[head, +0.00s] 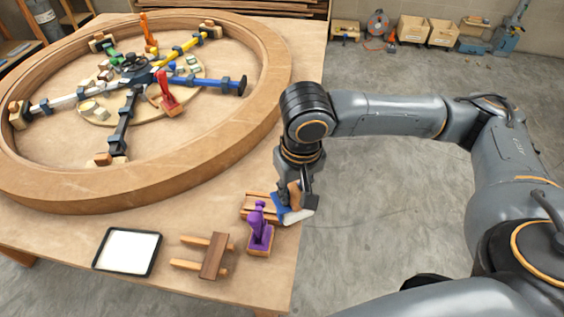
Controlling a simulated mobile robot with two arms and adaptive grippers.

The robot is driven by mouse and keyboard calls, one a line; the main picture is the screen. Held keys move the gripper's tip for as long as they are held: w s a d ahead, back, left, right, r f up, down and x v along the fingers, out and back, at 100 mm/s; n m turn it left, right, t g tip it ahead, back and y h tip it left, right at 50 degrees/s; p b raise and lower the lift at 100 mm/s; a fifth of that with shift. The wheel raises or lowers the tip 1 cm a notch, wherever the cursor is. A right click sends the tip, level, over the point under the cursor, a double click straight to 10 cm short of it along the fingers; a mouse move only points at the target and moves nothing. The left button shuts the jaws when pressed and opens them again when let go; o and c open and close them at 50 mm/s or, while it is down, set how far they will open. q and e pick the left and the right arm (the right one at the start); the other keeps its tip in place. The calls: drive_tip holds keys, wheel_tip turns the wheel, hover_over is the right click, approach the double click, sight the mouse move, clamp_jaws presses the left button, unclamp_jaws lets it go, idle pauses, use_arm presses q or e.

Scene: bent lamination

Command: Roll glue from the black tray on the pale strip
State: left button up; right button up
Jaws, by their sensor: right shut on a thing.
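The black tray (127,250) lies flat at the front left of the table, with a white layer inside it. My right gripper (298,197) points down at the table's right edge. It is shut on a roller (297,216) with a white sleeve, a blue part and a brown handle; the fingers hide part of it. The roller is well to the right of the tray and apart from it. I cannot make out for sure which piece is the pale strip. My left gripper is not in view.
A large wooden ring (160,185) with coloured clamps inside fills most of the table. A purple clamp (260,230) and a small wooden rack (214,256) stand between tray and gripper. A wooden piece (258,199) lies behind the purple clamp.

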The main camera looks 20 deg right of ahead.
drive_tip(key=w+a+m+p, duration=0.2)
drive_tip(key=w+m+p, duration=0.4)
drive_tip(key=w+p, duration=0.65)
wheel_tip(320, 180, down, 14)
drive_tip(key=w+b, duration=0.2)
drive_tip(key=b, duration=0.5)
drive_tip(key=shift+d+r+m+h+b, duration=0.2)
drive_tip(key=shift+r+m+h+b, duration=0.05)
drive_tip(key=shift+m+h+b, duration=0.15)
drive_tip(key=shift+r, duration=0.15)
